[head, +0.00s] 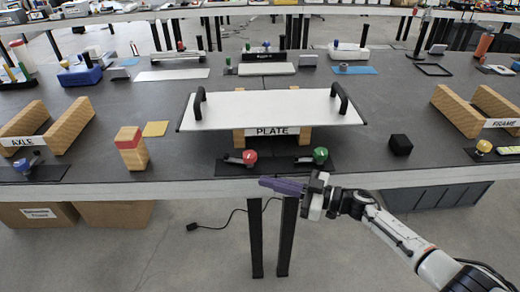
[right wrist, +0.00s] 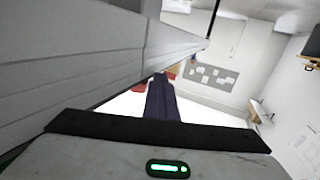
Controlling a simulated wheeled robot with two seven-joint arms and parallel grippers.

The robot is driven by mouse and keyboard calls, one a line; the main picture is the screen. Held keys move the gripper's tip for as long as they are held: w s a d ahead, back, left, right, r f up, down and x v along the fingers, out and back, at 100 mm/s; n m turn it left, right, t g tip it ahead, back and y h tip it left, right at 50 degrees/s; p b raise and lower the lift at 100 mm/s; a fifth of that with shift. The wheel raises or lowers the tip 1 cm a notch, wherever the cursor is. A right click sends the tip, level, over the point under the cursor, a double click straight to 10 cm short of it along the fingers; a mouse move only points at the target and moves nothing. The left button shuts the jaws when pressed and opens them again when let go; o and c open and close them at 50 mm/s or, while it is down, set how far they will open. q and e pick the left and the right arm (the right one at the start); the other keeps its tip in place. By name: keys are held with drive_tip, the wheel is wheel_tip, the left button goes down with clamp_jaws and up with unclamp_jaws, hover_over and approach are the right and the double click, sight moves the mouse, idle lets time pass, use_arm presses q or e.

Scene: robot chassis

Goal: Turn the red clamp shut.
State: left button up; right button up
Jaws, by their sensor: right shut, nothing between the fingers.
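The red clamp (head: 249,158) is a red knob on a dark lever, mounted on a black base at the table's front edge, left of a similar green clamp (head: 320,155). A white plate (head: 270,108) with two black handles rests on wooden blocks behind them, above the PLATE label (head: 272,132). My right gripper (head: 264,183) is shut and empty, in front of the table edge just below the red clamp and apart from it. Its purple fingers also show in the right wrist view (right wrist: 161,100). My left gripper is not in view.
A red-topped wooden block (head: 131,150) stands to the left and a black cube (head: 400,144) to the right. The AXLE holder (head: 30,125) and FRAME holder (head: 470,110) flank the plate. The table's front edge (head: 180,190) is close to my right gripper.

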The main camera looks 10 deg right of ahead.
drive_tip(key=o, duration=0.6)
drive_tip(key=r, duration=0.3)
drive_tip(key=d+r+p, duration=0.1)
drive_tip(key=r, duration=0.2)
drive_tip(key=d+r, duration=0.1)
drive_tip(key=r, duration=0.3)
drive_tip(key=shift+w+d+p, duration=0.1)
drive_tip(key=shift+w+p, duration=0.2)
drive_tip(key=shift+p, duration=0.05)
drive_tip(key=shift+s+d+r+n, duration=0.2)
drive_tip(key=shift+s+n, duration=0.1)
drive_tip(key=shift+s, duration=0.1)
drive_tip(key=shift+f, duration=0.1)
